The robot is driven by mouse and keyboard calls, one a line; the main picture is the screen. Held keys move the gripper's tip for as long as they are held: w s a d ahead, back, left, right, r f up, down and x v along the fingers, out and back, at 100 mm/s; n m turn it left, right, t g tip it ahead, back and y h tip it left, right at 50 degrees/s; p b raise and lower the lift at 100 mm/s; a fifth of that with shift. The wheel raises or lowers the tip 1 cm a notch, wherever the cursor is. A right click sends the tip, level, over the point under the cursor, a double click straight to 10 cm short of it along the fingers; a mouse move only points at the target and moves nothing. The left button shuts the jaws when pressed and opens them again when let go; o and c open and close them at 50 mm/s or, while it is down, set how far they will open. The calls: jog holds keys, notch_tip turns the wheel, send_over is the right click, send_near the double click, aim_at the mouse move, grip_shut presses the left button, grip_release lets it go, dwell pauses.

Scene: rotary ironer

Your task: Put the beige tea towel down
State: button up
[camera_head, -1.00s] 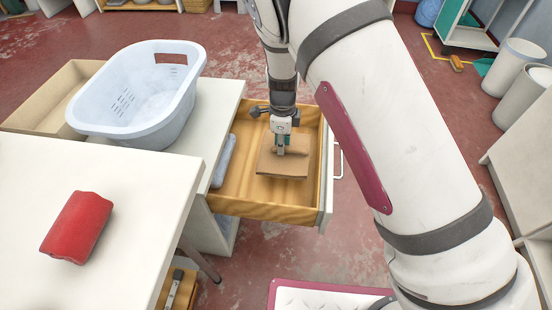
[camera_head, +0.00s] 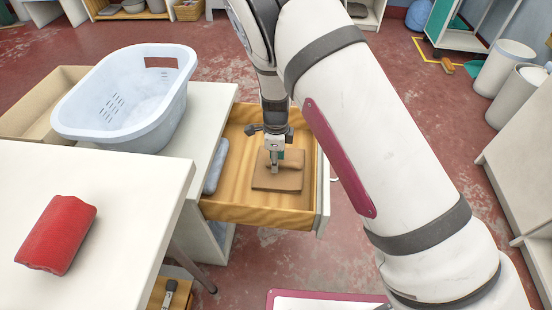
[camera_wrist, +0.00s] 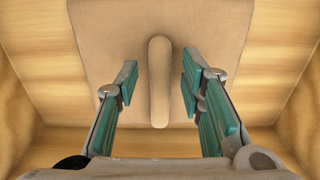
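The beige tea towel (camera_head: 270,184) lies flat and folded on the floor of the open wooden drawer (camera_head: 236,185). A rounded ridge stands up along its middle. In the wrist view the towel (camera_wrist: 100,50) shows this ridge between my fingers. My gripper (camera_head: 275,170) is over the towel, inside the drawer. In the wrist view my gripper (camera_wrist: 159,88) is open, with one green-padded finger on each side of the ridge and a visible gap on both sides. How high the fingertips are above the towel I cannot tell.
A grey-blue rolled item (camera_head: 216,166) lies along the drawer's left side. A red folded cloth (camera_head: 57,235) lies on the white table (camera_head: 130,190). A pale blue laundry basket (camera_head: 125,115) stands behind it. The drawer walls are close around my gripper.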

jog(key=shift+r, duration=0.1)
notch_tip(320, 180, up, 12)
jog(key=p, duration=0.4)
jog(key=shift+p, duration=0.35)
jog(key=s+d+r+n+y, duration=0.1)
jog(key=s+d+r+n, duration=0.55)
jog(key=r, duration=0.55)
jog(key=s+d+r+n+y, duration=0.1)
jog(key=s+d+r+n, duration=0.2)
jog(key=s+d+r, duration=0.7)
jog(key=s+d+r+n, duration=0.1)
jog(key=s+d+n, duration=0.1)
jog(key=s, duration=0.5)
jog(key=s+d+r+n+h, duration=0.1)
jog(key=s+d+r+n, duration=0.1)
jog(key=s, duration=0.5)
jog(key=s+d+r+n+h, duration=0.1)
jog(key=s+d+r+n, duration=0.1)
jog(key=s, duration=0.5)
jog(key=d+n, duration=0.1)
jog(key=n, duration=0.1)
jog(key=shift+s+r+n, duration=0.2)
jog(key=shift+s+n, duration=0.05)
jog(key=shift+n, duration=0.1)
